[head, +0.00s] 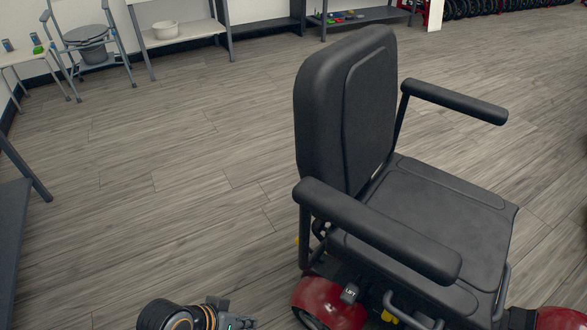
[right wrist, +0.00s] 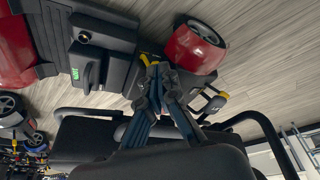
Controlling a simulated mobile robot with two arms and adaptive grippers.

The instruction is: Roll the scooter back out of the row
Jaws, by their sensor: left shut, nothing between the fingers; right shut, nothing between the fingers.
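The scooter stands in the middle and right of the head view, with a black padded seat (head: 440,205), a tall backrest (head: 345,110), two armrests and a red body (head: 325,303) below. My left gripper (head: 236,320) is at the bottom edge, left of the red body and apart from it; its jaws are shut and empty, partly cut off. In the right wrist view my right gripper (right wrist: 157,70) is shut and empty, close to the scooter's red rear cover (right wrist: 195,48) and a black box with a green label (right wrist: 97,62). Whether it touches anything, I cannot tell.
Open wood-plank floor (head: 150,190) lies left of and behind the scooter. A commode chair (head: 88,48), a white bowl (head: 165,30) on a shelf and more shelving line the back wall. A dark table edge (head: 12,235) is at left. Another red vehicle (right wrist: 14,50) shows in the right wrist view.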

